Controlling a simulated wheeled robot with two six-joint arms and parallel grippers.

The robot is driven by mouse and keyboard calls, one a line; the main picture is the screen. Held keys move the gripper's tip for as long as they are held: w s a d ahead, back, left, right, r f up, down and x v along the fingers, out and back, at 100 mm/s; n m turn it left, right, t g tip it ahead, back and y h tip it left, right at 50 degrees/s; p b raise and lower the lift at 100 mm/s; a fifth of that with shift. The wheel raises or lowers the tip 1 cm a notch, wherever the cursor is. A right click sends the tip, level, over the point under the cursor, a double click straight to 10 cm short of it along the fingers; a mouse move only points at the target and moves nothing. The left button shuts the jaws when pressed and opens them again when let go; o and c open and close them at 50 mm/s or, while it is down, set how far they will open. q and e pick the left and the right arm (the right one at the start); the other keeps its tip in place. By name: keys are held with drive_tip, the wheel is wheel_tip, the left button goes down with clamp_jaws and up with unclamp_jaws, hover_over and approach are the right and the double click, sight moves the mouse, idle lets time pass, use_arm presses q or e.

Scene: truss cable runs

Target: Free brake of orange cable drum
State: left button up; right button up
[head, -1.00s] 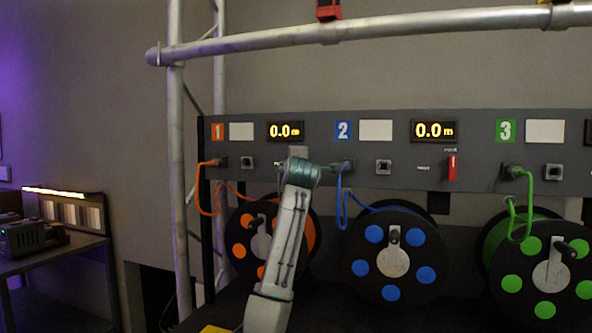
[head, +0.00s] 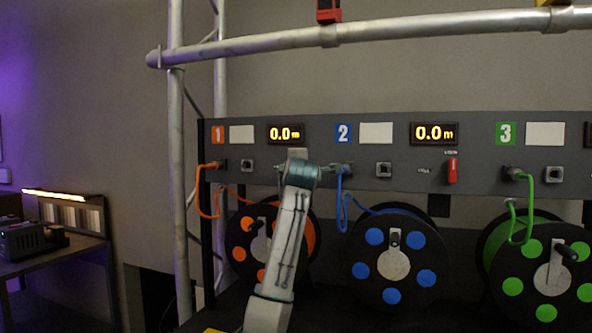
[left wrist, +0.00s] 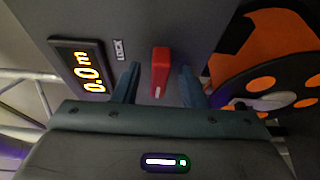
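The orange cable drum (head: 243,237) stands under panel section 1 in the head view, partly covered by my left arm. It also shows at the right of the left wrist view (left wrist: 262,50). Its red brake lever (left wrist: 160,70) is on the panel, beside a label that reads LOCK and the 0.0 m display (left wrist: 86,70). The lever is hidden behind my wrist in the head view. My left gripper (left wrist: 159,84) is open, with one finger on each side of the lever and gaps visible between. My right gripper is not in view.
The blue drum (head: 357,270) and green drum (head: 513,285) stand to the right. Section 2 has its own red lever (head: 452,171). Orange (head: 205,203) and blue (head: 341,200) cables hang near my arm. A truss pipe (head: 270,43) runs above the panel.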

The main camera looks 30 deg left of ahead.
use_arm(q)
drive_tip(key=shift+s+d, duration=0.1)
